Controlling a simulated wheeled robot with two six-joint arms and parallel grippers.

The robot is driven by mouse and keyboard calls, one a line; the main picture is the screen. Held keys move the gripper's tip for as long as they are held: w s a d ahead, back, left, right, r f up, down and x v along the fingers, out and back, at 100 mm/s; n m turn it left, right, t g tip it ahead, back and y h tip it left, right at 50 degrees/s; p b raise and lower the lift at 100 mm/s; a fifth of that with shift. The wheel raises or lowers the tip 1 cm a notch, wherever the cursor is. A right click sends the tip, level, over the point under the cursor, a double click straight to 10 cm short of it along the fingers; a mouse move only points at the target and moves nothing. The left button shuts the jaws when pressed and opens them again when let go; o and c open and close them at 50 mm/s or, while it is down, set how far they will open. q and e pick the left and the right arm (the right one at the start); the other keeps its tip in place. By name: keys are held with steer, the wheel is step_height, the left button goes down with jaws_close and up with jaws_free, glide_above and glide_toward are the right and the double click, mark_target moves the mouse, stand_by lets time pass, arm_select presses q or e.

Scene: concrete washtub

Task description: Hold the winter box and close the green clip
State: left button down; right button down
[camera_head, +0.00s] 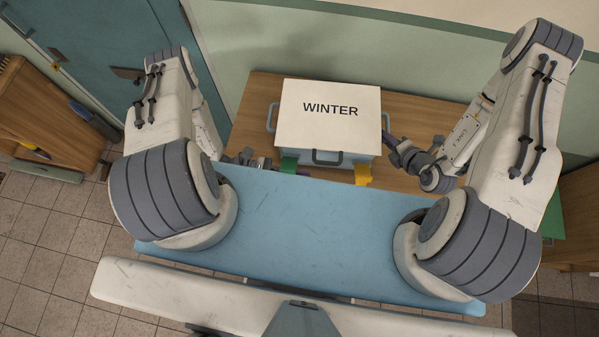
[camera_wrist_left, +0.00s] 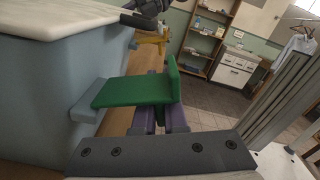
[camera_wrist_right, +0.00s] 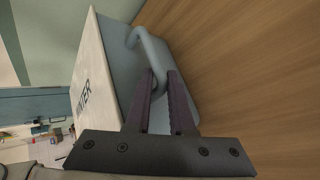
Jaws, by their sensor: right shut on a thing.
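The winter box (camera_head: 330,115), grey-blue with a white lid marked WINTER, stands on the wooden table. Its green clip (camera_head: 289,164) is at the front left. In the left wrist view the green clip (camera_wrist_left: 135,91) sticks out from the box wall, swung away from it. My left gripper (camera_head: 262,162) is beside and under this clip; the clip hides its fingertips, so I cannot tell whether they touch. My right gripper (camera_head: 395,148) is shut on the box's right side handle; the right wrist view shows the handle (camera_wrist_right: 146,42) passing between the fingers.
The wooden table (camera_head: 425,115) is bare to the right of the box. A green wall stands close behind.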

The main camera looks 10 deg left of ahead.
arm_select(q)
steer(key=shift+r, duration=0.1)
stand_by(0.3)
steer(key=shift+w+r+n, duration=0.25)
steer(key=shift+r+n, duration=0.35)
steer(key=shift+n, duration=0.95)
steer(key=shift+w+r+n, duration=0.3)
steer(key=shift+r+n, duration=0.25)
steer(key=shift+n, duration=0.95)
steer(key=shift+w+r+n, duration=0.25)
steer(key=shift+r+n, duration=0.35)
steer(key=shift+n, duration=0.95)
steer(key=c, duration=1)
jaws_free()
steer(key=shift+o, duration=0.2)
steer(key=shift+a, duration=0.1)
steer(key=s+a, duration=0.1)
steer(key=a, duration=1.1)
